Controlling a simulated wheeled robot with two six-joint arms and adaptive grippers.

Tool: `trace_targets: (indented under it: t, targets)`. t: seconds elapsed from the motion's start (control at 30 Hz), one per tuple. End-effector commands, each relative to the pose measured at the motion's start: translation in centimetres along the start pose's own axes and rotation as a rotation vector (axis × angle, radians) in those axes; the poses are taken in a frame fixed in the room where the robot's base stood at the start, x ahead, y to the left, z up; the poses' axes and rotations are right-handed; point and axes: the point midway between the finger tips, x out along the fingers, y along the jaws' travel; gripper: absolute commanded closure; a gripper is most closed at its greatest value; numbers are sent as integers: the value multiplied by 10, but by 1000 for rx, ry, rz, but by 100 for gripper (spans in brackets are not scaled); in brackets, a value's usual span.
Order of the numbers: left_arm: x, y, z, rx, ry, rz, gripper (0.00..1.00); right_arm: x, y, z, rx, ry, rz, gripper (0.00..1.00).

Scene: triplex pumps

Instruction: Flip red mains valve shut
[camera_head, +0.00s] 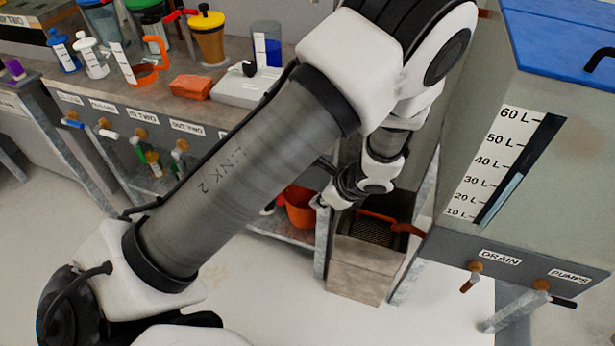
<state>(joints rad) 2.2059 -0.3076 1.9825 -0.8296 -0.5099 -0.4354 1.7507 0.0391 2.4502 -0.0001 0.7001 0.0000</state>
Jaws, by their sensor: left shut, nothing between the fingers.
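A red lever (408,229) sticks out beside the lower left corner of the grey tank, above an open metal box. No mains label is readable, so I cannot tell for sure that it is the mains valve. My left arm crosses the picture from lower left to top centre and bends down. My left gripper (325,199) is small and partly hidden by its wrist; it is shut and empty, left of the red lever and apart from it. The drain valve (471,277) has a red-brown handle hanging down-left. The pumps valve (553,294) has a black handle. My right gripper is out of view.
The metal box (365,272) with a dark grating stands below the gripper. An orange bucket (299,207) is on the low shelf. The tank (545,160) with a litre scale fills the right. A bench with jugs, a red block (191,87) and labelled valves stands left.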

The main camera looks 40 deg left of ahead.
Motion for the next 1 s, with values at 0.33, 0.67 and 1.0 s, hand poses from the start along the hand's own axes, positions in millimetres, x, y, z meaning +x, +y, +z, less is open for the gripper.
trace_targets:
  t: [0.33, 0.67, 1.0]
  targets:
    - [-32, 0, -6, 2, 0, 1, 100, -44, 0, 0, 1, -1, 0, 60]
    - [-31, 0, -6, 1, 0, 0, 100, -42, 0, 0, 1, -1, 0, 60]
    - [-7, 50, 4, 7, 18, 165, 100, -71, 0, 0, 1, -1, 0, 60]
